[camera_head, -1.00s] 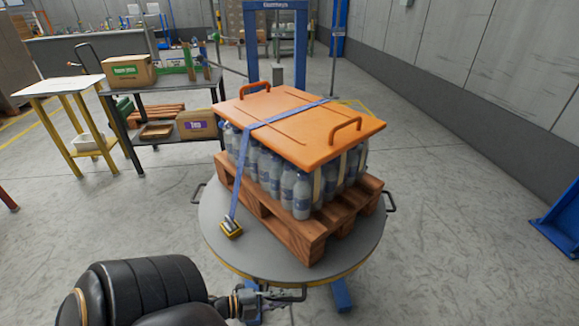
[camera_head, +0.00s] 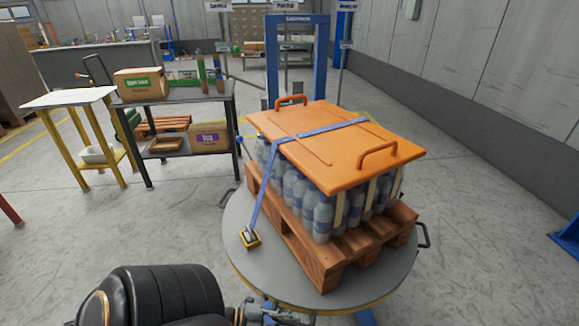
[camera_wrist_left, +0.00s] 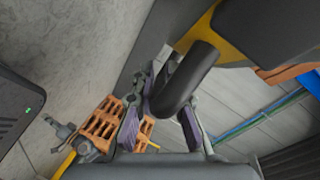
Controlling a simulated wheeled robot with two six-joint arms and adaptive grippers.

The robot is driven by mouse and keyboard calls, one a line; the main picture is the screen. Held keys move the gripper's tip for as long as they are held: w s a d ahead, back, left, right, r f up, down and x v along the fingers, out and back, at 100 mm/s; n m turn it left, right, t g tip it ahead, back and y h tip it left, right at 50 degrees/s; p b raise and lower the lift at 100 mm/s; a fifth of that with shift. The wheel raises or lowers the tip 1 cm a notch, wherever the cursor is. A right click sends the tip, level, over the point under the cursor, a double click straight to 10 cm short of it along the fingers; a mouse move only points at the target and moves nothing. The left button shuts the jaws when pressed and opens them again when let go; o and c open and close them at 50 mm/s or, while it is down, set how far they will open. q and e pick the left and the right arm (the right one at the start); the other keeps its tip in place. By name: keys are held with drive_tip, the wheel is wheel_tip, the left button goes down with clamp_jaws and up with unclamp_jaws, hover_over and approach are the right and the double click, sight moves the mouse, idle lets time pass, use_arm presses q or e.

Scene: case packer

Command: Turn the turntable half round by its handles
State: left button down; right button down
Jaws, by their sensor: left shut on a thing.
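The round grey turntable (camera_head: 243,265) with a yellow rim carries a wooden pallet (camera_head: 300,252) of bottles (camera_head: 322,220) under an orange lid (camera_head: 340,140), strapped in blue. Dark handles show at its left side (camera_head: 227,198) and right side (camera_head: 424,236). My left gripper (camera_head: 262,312) is at the near rim, partly cut off by the bottom edge in the head view. In the left wrist view its fingers (camera_wrist_left: 160,125) are on either side of a thick dark handle bar (camera_wrist_left: 187,78), shut on it. My right gripper is not in view.
A dark shelf table (camera_head: 190,95) with boxes and a white-topped stand (camera_head: 70,97) are at the left. A blue frame (camera_head: 297,60) stands behind the turntable. A blue base (camera_head: 568,238) is at the right edge. The floor right of the turntable is clear.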

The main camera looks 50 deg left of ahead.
use_arm(q)
drive_tip(key=shift+s+d, duration=0.2)
drive_tip(key=shift+d, duration=0.05)
drive_tip(key=c, duration=1.6)
unclamp_jaws()
drive_tip(key=shift+r, duration=0.1)
drive_tip(key=shift+o, duration=1.3)
drive_tip(key=shift+s+d+r, duration=0.1)
drive_tip(key=shift+s+r, duration=0.05)
drive_tip(key=r, duration=0.9)
drive_tip(key=shift+w+r, duration=0.2)
drive_tip(key=shift+r, duration=0.15)
